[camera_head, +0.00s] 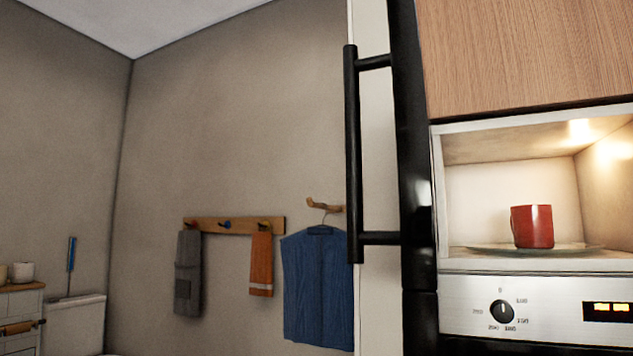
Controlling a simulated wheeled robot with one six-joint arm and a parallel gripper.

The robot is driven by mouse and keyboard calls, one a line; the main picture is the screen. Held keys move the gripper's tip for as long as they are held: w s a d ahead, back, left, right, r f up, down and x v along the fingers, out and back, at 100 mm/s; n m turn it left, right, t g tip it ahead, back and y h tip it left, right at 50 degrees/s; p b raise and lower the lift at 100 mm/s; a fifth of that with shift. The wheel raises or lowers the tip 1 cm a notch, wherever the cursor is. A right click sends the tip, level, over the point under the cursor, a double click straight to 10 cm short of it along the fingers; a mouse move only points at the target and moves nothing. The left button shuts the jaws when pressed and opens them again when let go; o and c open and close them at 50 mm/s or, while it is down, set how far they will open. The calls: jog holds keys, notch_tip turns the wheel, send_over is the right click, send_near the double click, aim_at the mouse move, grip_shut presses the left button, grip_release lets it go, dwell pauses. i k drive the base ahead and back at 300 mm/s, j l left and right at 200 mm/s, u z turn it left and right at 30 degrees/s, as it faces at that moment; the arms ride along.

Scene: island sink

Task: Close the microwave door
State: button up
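The microwave (465,319) is at the right, below a wooden cabinet, with its lit cavity in view. Its door (415,150) stands open, swung out toward me on the left side of the cavity and seen nearly edge-on. The door has a long black vertical handle (353,155) on its left-facing side. Inside the cavity a red mug (532,227) stands on a round glass plate (485,248). A control panel with a black knob (502,311) and a lit display (608,308) is below the cavity. My gripper is not in view.
A wooden cabinet front (530,50) is above the microwave. On the back wall a rack (215,225) holds a grey towel (188,270) and an orange towel (261,262). A blue garment (318,290) hangs beside them. Space left of the handle looks free.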

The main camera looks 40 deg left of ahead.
aim_at(417, 236)
jog(key=j+u, duration=0.6)
jog(key=u, duration=0.25)
jog(key=k+l+z, duration=0.1)
